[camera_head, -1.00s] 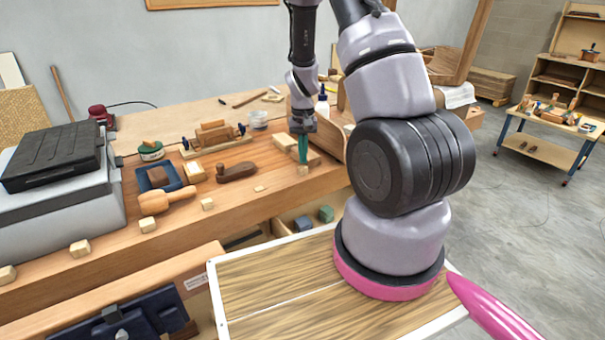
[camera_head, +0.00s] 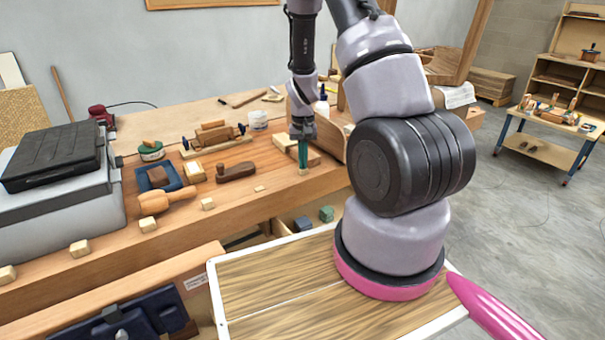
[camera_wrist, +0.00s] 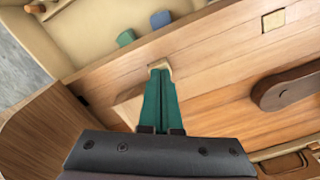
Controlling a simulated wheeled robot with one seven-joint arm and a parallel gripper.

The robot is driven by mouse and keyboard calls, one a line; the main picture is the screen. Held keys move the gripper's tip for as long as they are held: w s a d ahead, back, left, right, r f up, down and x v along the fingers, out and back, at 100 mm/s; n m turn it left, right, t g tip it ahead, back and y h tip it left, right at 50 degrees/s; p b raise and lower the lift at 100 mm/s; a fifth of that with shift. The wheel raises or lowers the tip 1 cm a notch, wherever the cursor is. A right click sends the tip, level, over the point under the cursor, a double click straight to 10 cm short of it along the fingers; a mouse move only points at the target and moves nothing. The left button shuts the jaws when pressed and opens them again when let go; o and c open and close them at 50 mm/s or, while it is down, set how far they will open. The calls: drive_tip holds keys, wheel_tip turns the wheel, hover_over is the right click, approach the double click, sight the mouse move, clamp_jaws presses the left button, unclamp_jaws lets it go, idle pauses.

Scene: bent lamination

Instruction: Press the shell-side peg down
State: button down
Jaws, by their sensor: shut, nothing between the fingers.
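My gripper (camera_head: 303,166) is shut, with its green fingers pointing down at the bench's front edge. Its tips are at a small pale square peg (camera_head: 303,172), the rightmost of the row and the nearest to the box-like wooden piece (camera_head: 334,131). In the wrist view my gripper (camera_wrist: 160,72) covers most of this peg (camera_wrist: 160,64), with only its pale edges showing around the tips. The tips appear to touch its top. How far the peg stands up is hard to tell.
Along the bench edge (camera_head: 240,214) stand several more pegs, including one raised peg (camera_head: 207,204). The neighbouring peg (camera_head: 259,189) sits low, almost flush. A curved wooden piece (camera_wrist: 40,125) is left of my fingers.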

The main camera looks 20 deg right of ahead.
drive_tip(key=shift+f, duration=1)
drive_tip(key=shift+r, duration=4.05)
